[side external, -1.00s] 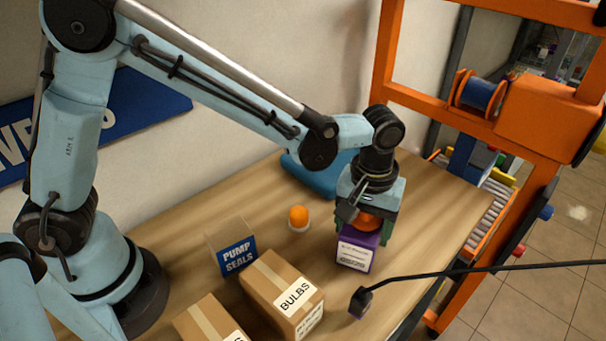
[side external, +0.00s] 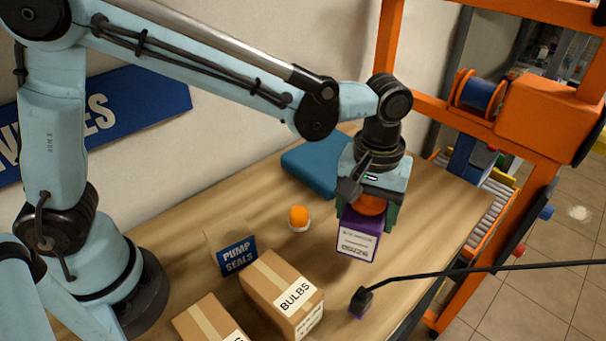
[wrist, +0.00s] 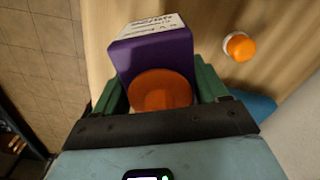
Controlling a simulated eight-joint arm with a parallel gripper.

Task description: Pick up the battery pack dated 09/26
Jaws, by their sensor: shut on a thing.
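A purple battery pack (side external: 361,222) with a white printed label hangs below my gripper (side external: 368,211). It also shows in the wrist view (wrist: 158,50), where the green fingers of my gripper (wrist: 160,90) are shut on its two sides. A round orange part (wrist: 160,91) sits between the fingers; it also shows under the wrist in the side view (side external: 370,204). The label's print is too small and tilted to read, so I cannot tell the date. The pack seems a little above the wooden table.
An orange-topped button (side external: 299,217) stands left of the pack. A PUMP SEALS box (side external: 237,255) and a BULBS box (side external: 283,291) are nearer the front. A blue block (side external: 316,165) lies behind.

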